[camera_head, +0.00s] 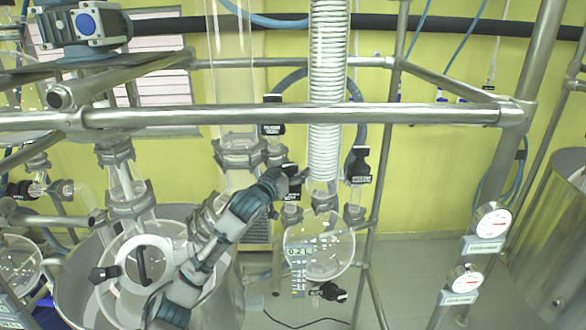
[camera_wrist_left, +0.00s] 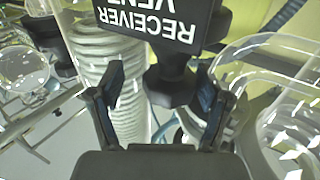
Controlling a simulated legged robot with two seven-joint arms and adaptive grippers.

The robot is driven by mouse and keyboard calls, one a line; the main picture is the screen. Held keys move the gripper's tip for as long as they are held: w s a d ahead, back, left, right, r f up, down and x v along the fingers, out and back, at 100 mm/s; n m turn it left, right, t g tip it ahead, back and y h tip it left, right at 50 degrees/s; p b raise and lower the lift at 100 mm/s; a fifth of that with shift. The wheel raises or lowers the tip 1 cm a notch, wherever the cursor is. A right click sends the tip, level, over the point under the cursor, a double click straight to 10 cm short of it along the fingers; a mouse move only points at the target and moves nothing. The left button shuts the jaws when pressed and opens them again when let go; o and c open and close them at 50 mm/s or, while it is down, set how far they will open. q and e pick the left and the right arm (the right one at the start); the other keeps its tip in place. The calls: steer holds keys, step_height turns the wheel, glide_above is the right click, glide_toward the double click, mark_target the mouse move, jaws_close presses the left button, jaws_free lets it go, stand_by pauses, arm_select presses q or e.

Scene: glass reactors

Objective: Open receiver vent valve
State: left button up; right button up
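The receiver vent valve shows in the left wrist view as a black sign reading "RECEIVER VENT" (camera_wrist_left: 155,18) with a black knob (camera_wrist_left: 172,85) below it. My left gripper (camera_wrist_left: 160,90) is open, with one finger on each side of the knob. The knob lies nearer the right finger, and I cannot tell whether either finger touches it. In the head view my left gripper (camera_head: 291,181) is at the black valve beside the coiled condenser, and it partly hides the valve. My right gripper is in neither view.
The white coiled condenser (camera_head: 327,85) stands close beside the gripper. A round glass receiver (camera_head: 335,250) hangs below it. A steel rail (camera_head: 400,115) crosses in front, above my arm. Other black valves (camera_head: 359,165) sit nearby.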

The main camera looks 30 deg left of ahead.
arm_select(q)
steer(key=shift+w+a+f, duration=0.1)
steer(key=shift+a+f, duration=0.2)
steer(key=shift+a, duration=0.8)
steer(key=c, duration=0.8)
steer(key=shift+d+r, duration=0.15)
steer(key=shift+d, duration=0.25)
steer(key=c, duration=0.4)
steer(key=shift+o, duration=0.2)
steer(key=shift+d+r, duration=0.1)
steer(key=shift+d, duration=0.2)
steer(key=shift+a, duration=0.3)
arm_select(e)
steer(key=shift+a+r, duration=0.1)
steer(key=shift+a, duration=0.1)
